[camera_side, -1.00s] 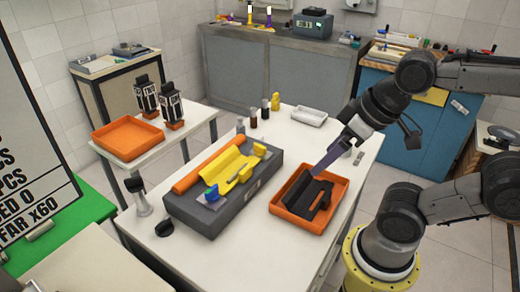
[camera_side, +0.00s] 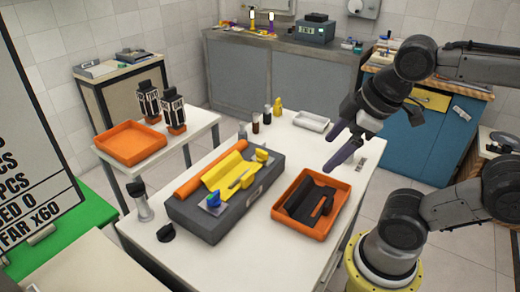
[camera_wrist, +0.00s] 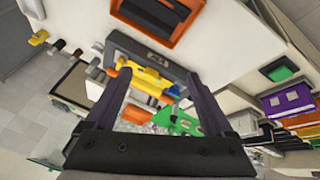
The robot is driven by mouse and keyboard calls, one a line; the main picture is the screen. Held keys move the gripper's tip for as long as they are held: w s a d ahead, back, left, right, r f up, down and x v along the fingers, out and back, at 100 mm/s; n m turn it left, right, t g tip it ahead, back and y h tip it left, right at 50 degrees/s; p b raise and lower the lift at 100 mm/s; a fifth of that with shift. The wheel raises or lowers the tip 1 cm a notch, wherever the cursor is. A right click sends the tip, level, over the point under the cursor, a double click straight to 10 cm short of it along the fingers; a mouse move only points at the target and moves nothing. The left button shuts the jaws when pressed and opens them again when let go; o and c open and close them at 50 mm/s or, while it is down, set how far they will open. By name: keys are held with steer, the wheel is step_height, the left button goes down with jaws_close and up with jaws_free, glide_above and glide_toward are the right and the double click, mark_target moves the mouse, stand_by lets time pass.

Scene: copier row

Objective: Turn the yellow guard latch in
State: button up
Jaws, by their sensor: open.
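A dark grey copier unit (camera_side: 215,225) lies on the white table. A yellow guard (camera_side: 227,172) covers its middle. A yellow latch knob (camera_side: 262,155) stands at the guard's far right end, and a blue knob (camera_side: 213,196) at the near end. Yellow parts of the unit (camera_wrist: 158,62) show between my fingers in the wrist view, small and partly hidden. My gripper (camera_side: 334,150) is open and empty, above the table to the right of the unit and clear of the latch. Its two fingers also show in the wrist view (camera_wrist: 156,78).
An orange tray (camera_side: 278,214) holding a black part (camera_side: 308,200) sits right of the unit, below my gripper. Small bottles (camera_side: 266,115) and a white tray (camera_side: 312,121) stand at the back. A second orange tray (camera_side: 132,155) is on the left side table.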

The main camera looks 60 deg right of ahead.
steer(key=w+d+r+n+g+h, duration=0.1)
steer(key=w+d+r+n, duration=0.1)
steer(key=w+r+n, duration=0.3)
steer(key=n+g+h, duration=0.3)
steer(key=n+g, duration=0.1)
steer(key=n, duration=0.3)
glide_above(261, 151)
steer(key=s+a, duration=0.2)
steer(key=a, duration=0.3)
step_height(261, 151, down, 3)
steer(key=shift+g, duration=0.3)
steer(key=w+x, duration=0.1)
steer(key=x, duration=0.4)
steer(key=a+x, duration=0.1)
steer(key=x, duration=0.5)
steer(key=w+a+f+x, duration=0.1)
steer(key=x, duration=0.5)
steer(key=shift+w, duration=0.3)
